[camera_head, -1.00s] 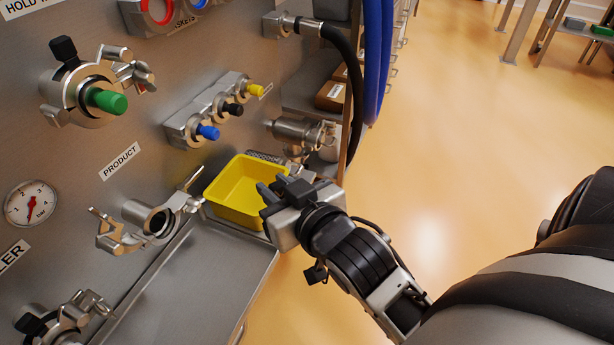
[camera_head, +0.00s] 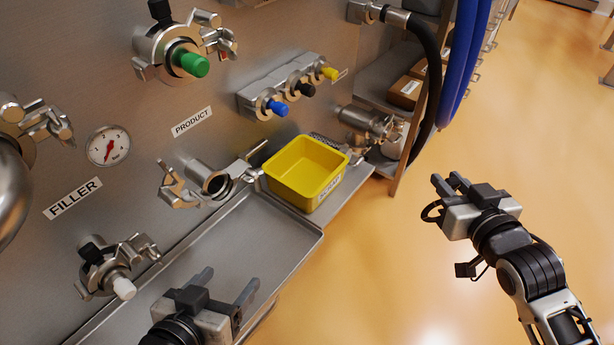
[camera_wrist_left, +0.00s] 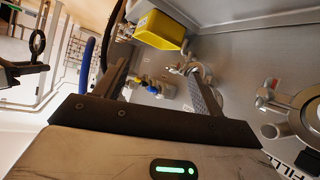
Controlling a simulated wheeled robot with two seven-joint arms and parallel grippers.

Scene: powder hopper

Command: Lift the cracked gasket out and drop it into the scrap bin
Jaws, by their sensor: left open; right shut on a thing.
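The yellow bin (camera_head: 288,187) sits on the ledge beside the panel and looks empty; it also shows in the left wrist view (camera_wrist_left: 160,30). An open port (camera_head: 213,184) with its clamp swung apart is left of the bin, under the PRODUCT label. My right gripper (camera_head: 446,181) is over the floor, right of the bin, shut on a thin dark ring (camera_head: 431,211), likely the gasket. The ring shows more clearly in the left wrist view (camera_wrist_left: 37,43); no crack can be made out. My left gripper (camera_head: 230,279) is open and empty above the steel tray.
The steel tray (camera_head: 240,235) runs along the panel below the port. Capped fittings with clamps, including a green-capped one (camera_head: 190,64), stick out of the panel. Hoses (camera_head: 462,60) hang by the shelf at the back right. The floor at right is clear.

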